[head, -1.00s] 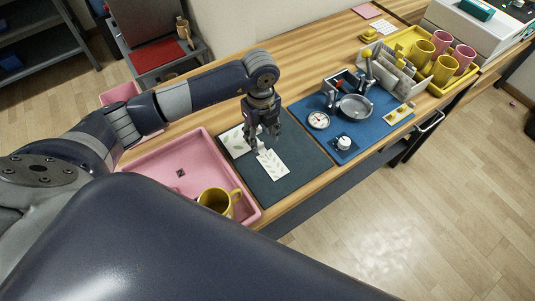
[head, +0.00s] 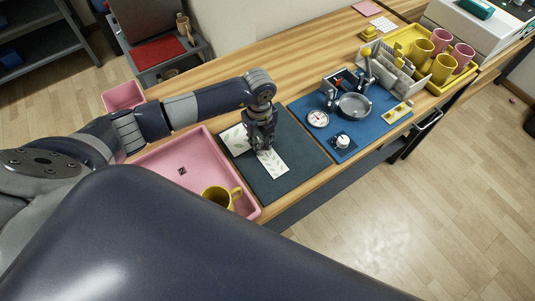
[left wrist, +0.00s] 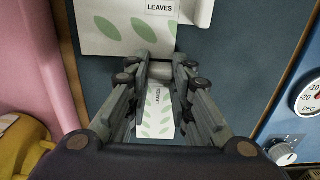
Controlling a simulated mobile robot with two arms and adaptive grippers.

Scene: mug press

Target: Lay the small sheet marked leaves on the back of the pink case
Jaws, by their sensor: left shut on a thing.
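My left gripper (head: 264,150) is low over the dark mat (head: 290,185), with its fingers shut on a small white sheet with green leaves (head: 273,163). In the left wrist view this sheet (left wrist: 155,112) shows between the fingers, its LEAVES label turned sideways. A second white leaf-printed sheet (head: 235,140) lies on the mat just beyond the gripper; in the left wrist view this sheet (left wrist: 115,32) looks larger and is also marked LEAVES. I cannot make out a pink case with certainty. My right gripper is not in view.
A pink tray (head: 170,155) with a yellow mug (head: 217,198) stands left of the mat. A blue mat (head: 372,125) with a dial gauge (head: 318,119), knob and press stands right. Yellow tray (head: 440,88) with mugs is farther back.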

